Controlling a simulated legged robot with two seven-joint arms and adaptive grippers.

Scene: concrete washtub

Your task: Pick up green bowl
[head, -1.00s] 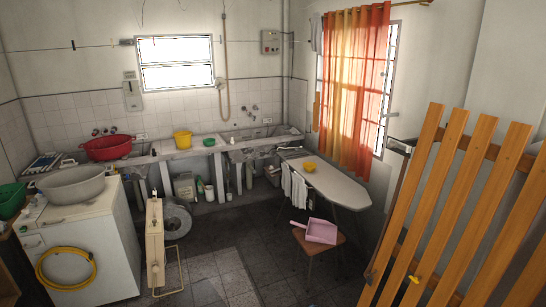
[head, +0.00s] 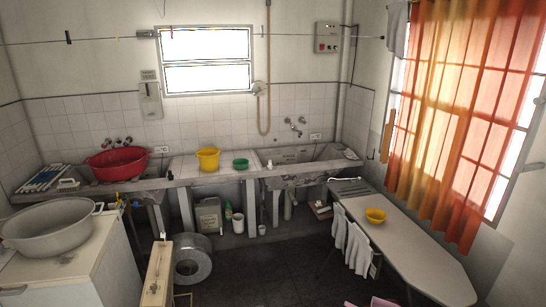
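A small green bowl (head: 241,163) sits on the concrete washtub counter (head: 220,172), just right of the yellow bucket. It is upright and nothing covers it. Neither of my grippers shows in the head view, so I cannot see their state or their place relative to the bowl.
A yellow bucket (head: 208,159) and a red basin (head: 118,163) stand on the counter. An ironing board (head: 410,240) with a yellow bowl (head: 375,216) is at the right. A washer with a grey basin (head: 52,228) is at left. Dark floor (head: 270,272) lies open between.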

